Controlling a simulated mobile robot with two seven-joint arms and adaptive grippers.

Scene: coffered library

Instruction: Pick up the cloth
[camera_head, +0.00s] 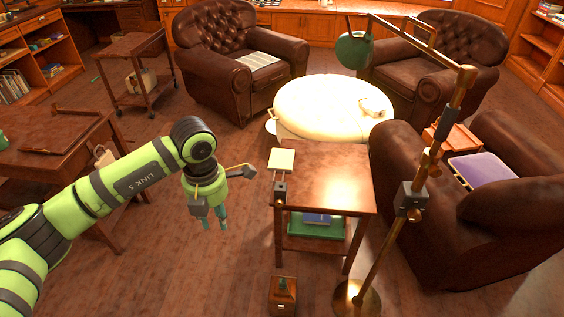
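A pale folded striped cloth-like piece (258,60) lies on the seat of the back left armchair. A small pale yellow square (281,158) lies at the far left corner of the side table (335,185). I cannot tell for sure which of these is the cloth. My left gripper (213,222) points down over the floor, left of the side table and apart from both. Its teal fingertips look apart, with nothing between them. My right gripper is not in view.
A brass floor lamp (400,215) stands right of the side table. A round cream ottoman (320,105) is behind it. A brown armchair (455,220) with a purple item (485,168) is at right. A wooden desk (45,140) stands at left. The floor below my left gripper is clear.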

